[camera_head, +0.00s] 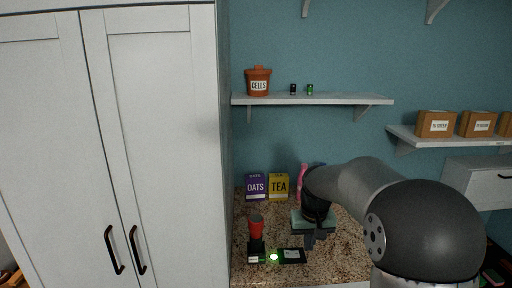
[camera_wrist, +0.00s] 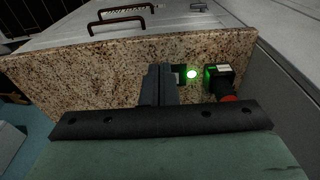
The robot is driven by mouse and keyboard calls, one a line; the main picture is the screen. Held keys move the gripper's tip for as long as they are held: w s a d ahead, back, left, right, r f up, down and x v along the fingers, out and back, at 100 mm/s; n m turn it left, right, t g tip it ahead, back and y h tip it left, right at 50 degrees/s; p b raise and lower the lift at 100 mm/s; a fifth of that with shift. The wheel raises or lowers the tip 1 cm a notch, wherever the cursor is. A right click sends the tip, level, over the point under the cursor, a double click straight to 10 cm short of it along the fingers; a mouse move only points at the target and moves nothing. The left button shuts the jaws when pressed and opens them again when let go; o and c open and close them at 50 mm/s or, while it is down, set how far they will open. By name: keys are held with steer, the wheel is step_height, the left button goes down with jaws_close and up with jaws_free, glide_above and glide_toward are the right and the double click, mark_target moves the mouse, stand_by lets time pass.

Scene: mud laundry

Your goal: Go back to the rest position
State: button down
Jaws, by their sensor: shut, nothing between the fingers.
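My gripper (camera_head: 311,242) hangs over the speckled counter (camera_head: 343,262), fingers pointing down. Its two dark fingers are together with nothing between them, as the wrist view (camera_wrist: 160,84) also shows. To its left, a black box (camera_head: 256,256) with a white label stands on the counter beside a red item (camera_head: 256,228). A glowing green light (camera_head: 274,257) lies between the box and a flat black pad (camera_head: 292,256). In the wrist view, the light (camera_wrist: 192,75) and the black box (camera_wrist: 218,78) are right of the fingers.
A purple OATS box (camera_head: 256,187) and a yellow TEA box (camera_head: 278,187) stand at the counter's back. A pink item (camera_head: 300,178) is partly hidden by my arm. A tall white cabinet (camera_head: 160,150) borders the left. A shelf (camera_head: 312,99) holds a CELLS pot (camera_head: 258,82).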

steer(key=s+f, duration=0.2)
steer(key=s, duration=2.8)
steer(key=shift+f+m+b, duration=0.15)
steer(key=shift+m+b, duration=0.15)
steer(key=shift+b, duration=0.15)
